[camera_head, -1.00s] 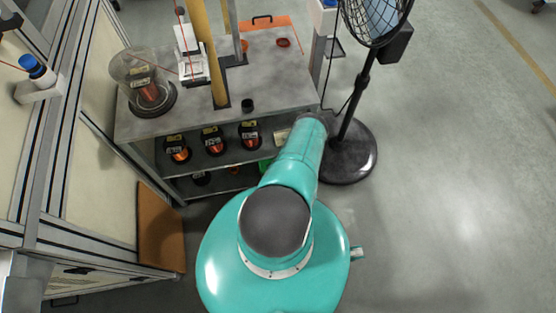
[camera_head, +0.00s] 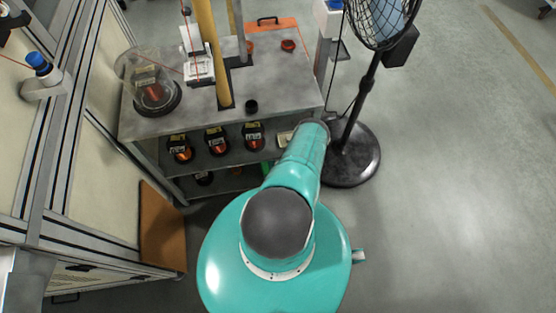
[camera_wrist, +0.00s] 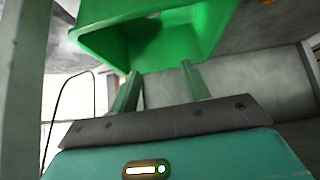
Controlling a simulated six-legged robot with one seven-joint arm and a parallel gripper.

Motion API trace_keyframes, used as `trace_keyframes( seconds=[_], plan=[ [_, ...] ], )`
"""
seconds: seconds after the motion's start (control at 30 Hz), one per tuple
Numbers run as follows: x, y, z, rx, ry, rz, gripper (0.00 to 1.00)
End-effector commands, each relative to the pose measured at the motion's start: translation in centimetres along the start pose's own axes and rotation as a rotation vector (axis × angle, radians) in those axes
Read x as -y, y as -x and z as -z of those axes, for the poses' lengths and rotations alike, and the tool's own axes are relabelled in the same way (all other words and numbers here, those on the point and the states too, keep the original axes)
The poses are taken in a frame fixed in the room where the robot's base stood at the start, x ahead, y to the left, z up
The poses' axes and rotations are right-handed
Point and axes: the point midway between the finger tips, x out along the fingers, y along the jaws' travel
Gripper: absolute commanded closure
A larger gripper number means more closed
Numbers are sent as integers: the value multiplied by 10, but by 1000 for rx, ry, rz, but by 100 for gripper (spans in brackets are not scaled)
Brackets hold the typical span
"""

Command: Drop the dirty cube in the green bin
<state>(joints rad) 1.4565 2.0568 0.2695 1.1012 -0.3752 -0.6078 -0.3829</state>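The green bin (camera_wrist: 130,42) fills the top of the wrist view, with its hollow side facing the camera and a dark patch inside that I cannot make out. My gripper (camera_wrist: 160,70) is just below the bin's edge in that view. Its two fingers stand apart, with nothing visible between them. The fingertips overlap the bin's lower edge; I cannot tell whether they touch it. In the head view my arm hides the gripper, and only a sliver of green shows beside the arm near the shelf. I see no dirty cube in either view.
A grey workbench (camera_head: 285,75) with shelves of copper wire spools (camera_head: 217,141) stands ahead. A black pedestal fan (camera_head: 352,160) stands close to the right of my arm. A brown board (camera_head: 162,228) leans at the left. The floor on the right is clear.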

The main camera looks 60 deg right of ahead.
Motion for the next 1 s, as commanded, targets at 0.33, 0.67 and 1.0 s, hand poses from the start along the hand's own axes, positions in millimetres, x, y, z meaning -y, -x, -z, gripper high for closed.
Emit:
trace_keyframes(
  seconds=[0.33,0.67,1.0],
  plan=[
    [0,12,1,1,1,1,53],
    [1,58,-55,4,1,1,53],
    [2,88,-90,1,1,0,53]
  ],
)
